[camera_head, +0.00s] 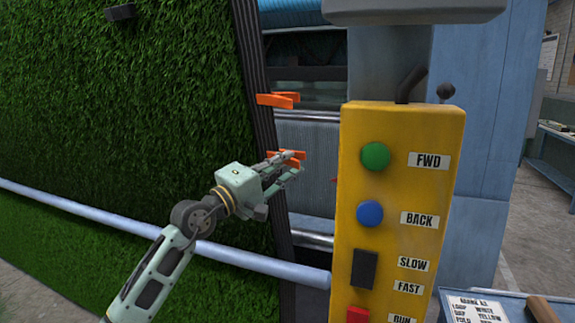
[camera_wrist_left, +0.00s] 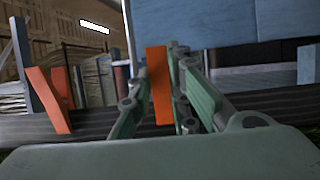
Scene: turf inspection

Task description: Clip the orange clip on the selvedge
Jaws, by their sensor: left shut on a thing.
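The turf (camera_head: 130,120) hangs as a green sheet with a dark ribbed selvedge (camera_head: 257,65) down its right edge. My left gripper (camera_head: 296,163) is at this edge, shut on an orange clip (camera_head: 272,153). In the left wrist view the held clip (camera_wrist_left: 157,85) stands between the fingers, by the dark selvedge band (camera_wrist_left: 85,124). Whether its jaws are around the selvedge or only beside it, I cannot tell. Another orange clip (camera_head: 278,99) sits higher on the selvedge; it also shows in the left wrist view (camera_wrist_left: 62,97). My right gripper is not in view.
A yellow control box (camera_head: 440,200) with green and blue buttons stands just right of the gripper. A pale blue bar (camera_head: 100,220) crosses in front of the turf below the arm. A bench (camera_head: 510,315) with a printed card is at lower right.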

